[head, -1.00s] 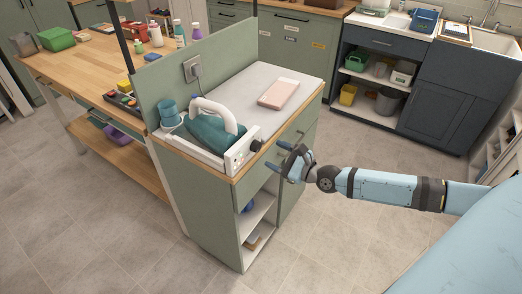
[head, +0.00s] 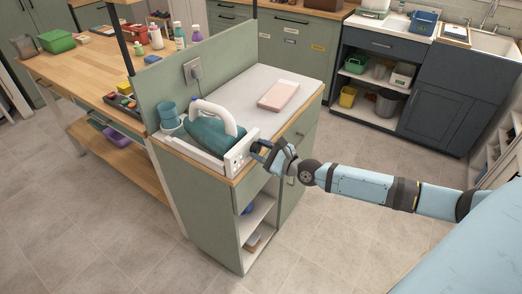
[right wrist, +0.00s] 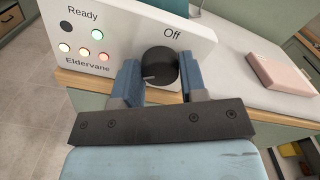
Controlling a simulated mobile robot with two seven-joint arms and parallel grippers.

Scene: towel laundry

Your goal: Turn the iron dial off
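The iron station (head: 238,157) is a white panel at the front of the green cabinet's top, with a teal iron (head: 208,132) with a white handle behind it. Its black dial (right wrist: 158,67) sits below the word "Off" in the right wrist view. A pale mark on the dial points to the lower left, away from that word. My right gripper (head: 258,152) is at the panel. Its two blue fingers (right wrist: 160,80) lie on either side of the dial and appear to press against it. My left gripper is not in view.
A teal cup (head: 168,113) stands left of the iron. A green back panel (head: 200,62) rises behind. The floor right of the cabinet is clear.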

